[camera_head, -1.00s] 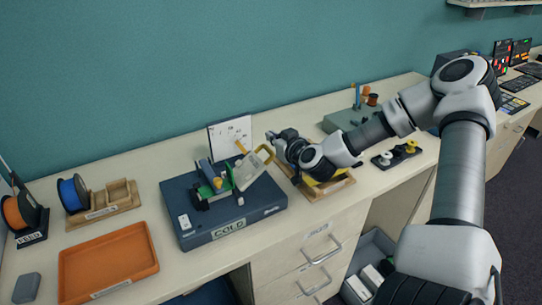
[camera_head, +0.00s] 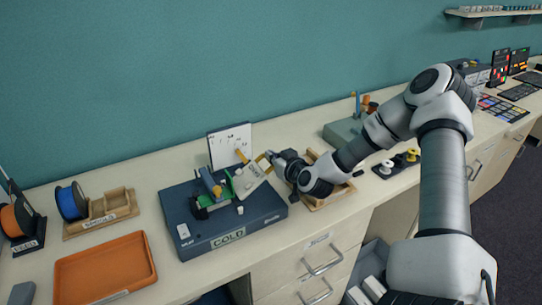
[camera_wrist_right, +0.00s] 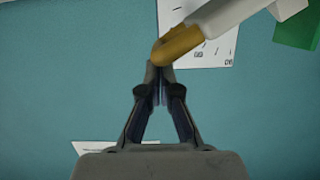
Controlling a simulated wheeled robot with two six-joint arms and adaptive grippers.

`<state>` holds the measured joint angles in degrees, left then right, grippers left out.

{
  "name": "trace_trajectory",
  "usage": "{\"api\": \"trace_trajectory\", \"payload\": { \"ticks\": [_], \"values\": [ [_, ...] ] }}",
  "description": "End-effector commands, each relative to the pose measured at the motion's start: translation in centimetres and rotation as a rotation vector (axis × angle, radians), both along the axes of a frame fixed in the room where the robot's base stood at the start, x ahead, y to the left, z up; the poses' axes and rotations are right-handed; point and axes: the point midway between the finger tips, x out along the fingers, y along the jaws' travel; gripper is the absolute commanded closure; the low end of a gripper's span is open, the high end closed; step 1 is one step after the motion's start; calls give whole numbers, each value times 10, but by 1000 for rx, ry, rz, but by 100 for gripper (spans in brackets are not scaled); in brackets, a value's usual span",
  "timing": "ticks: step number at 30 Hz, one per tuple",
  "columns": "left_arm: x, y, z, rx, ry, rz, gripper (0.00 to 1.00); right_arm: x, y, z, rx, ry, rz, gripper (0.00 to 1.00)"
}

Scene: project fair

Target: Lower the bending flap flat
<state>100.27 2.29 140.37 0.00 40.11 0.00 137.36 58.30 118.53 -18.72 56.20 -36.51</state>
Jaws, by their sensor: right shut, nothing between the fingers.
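The bending flap (camera_head: 250,180) is a pale plate with a yellow handle, standing tilted up on a dark blue bending station (camera_head: 240,236) labelled COLD. The yellow handle also shows in the right wrist view (camera_wrist_right: 178,45). My right gripper (camera_head: 270,155) is shut and empty at the handle's upper end. In the right wrist view its closed fingertips (camera_wrist_right: 160,68) are right at the rounded yellow end; whether they touch it I cannot tell. My left gripper is not in view.
A white chart (camera_head: 230,144) stands behind the station. A wooden tray (camera_head: 340,196) lies under my right wrist, to the station's right. An orange tray (camera_head: 105,268) and a wooden spool holder (camera_head: 118,208) are at left. Bare bench lies between them and the station.

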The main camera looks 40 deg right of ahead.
Motion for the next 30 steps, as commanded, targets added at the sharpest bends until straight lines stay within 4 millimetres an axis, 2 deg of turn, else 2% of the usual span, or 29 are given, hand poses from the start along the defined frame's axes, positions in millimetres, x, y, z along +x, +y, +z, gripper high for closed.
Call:
{"api": "trace_trajectory", "payload": {
  "ticks": [8,20,30],
  "values": [
    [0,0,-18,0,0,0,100,-4,-15,-29,161,-38,-3,100],
    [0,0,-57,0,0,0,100,-7,-29,-74,440,-105,-1,100],
    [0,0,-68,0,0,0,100,-7,-30,-89,442,-105,0,100]
  ]
}}
